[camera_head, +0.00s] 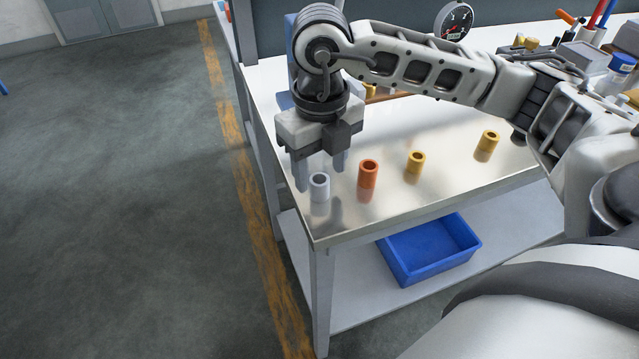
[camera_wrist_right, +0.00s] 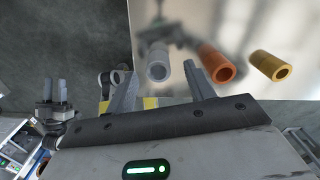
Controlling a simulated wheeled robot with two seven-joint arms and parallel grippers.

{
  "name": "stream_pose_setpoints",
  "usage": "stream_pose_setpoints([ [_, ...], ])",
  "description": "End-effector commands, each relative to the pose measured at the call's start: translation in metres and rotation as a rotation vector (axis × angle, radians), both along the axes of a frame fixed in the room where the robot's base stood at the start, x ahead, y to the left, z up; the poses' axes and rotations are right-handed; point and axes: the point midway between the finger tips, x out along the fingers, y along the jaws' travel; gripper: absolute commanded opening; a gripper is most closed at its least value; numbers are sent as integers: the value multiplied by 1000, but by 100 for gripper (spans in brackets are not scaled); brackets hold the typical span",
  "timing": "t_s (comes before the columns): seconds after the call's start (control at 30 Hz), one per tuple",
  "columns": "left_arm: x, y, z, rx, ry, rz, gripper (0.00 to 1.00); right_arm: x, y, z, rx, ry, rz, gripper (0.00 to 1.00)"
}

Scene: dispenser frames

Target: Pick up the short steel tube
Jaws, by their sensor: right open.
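The short steel tube (camera_head: 319,189) is a grey, open-topped ring standing upright near the table's left front corner. My right gripper (camera_head: 321,178) points down, open and empty, with one finger on each side of the tube in the picture. In the right wrist view the steel tube (camera_wrist_right: 158,66) shows between and just beyond the fingertips (camera_wrist_right: 158,76). No contact shows, and the exact height gap is unclear. My left gripper is outside the head view. What looks like it (camera_wrist_right: 55,92) shows small and dark at the left of the wrist view; its opening is unclear.
An orange tube (camera_head: 368,175) stands close to the right of the steel one. Two brass tubes (camera_head: 415,162) (camera_head: 488,142) stand farther right. The shiny table (camera_head: 385,215) has its left edge close by. A blue bin (camera_head: 430,250) sits on the shelf below. Tools crowd the back right.

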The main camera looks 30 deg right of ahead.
Motion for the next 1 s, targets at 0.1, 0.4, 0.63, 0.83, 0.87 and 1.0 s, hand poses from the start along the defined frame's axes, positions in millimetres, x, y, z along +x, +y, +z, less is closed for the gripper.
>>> stream_pose_setpoints([
  [0.1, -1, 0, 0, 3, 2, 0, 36, 0, 2, -18, -1, 5, 0, 54],
  [0.4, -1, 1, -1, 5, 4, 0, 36, 1, 2, -30, 0, 0, 1, 54],
  [0.63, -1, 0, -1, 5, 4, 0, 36, 1, 2, -30, 0, 0, 1, 9],
  [0.83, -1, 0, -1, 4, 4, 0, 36, 1, 2, -30, 0, 0, 1, 5],
  [0.87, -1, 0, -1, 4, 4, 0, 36, 1, 2, -30, 0, 0, 1, 5],
  [1.0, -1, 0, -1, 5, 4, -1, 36, 1, 2, -28, 1, -1, 1, 5],
])
